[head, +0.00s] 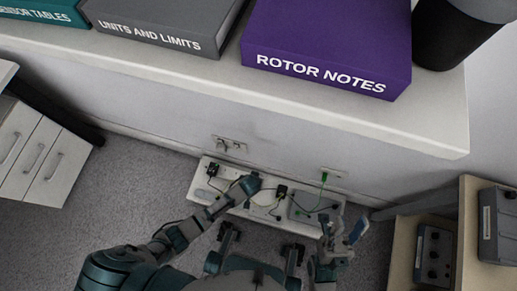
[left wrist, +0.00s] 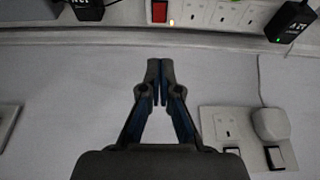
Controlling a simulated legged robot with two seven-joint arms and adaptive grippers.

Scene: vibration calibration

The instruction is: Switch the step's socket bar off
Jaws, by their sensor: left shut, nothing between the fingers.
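The step's white socket bar (head: 230,174) lies low against the wall in the head view, partly hidden by my left arm. In the left wrist view the bar (left wrist: 250,16) runs along the top edge, with a red switch (left wrist: 160,11) and a small orange light beside it. My left gripper (left wrist: 160,68) is shut and empty, its tips pointing at the red switch with a visible gap in the picture. It also shows over the bar in the head view (head: 252,182). My right gripper (head: 342,232) is off to the right, fingers apart and apparently empty.
A wall socket plate (left wrist: 225,125) carries a white plug. A grey box (head: 314,205) with a green cable lies right of the bar. A shelf with a purple box (head: 325,35) overhangs. Drawers (head: 45,160) stand left.

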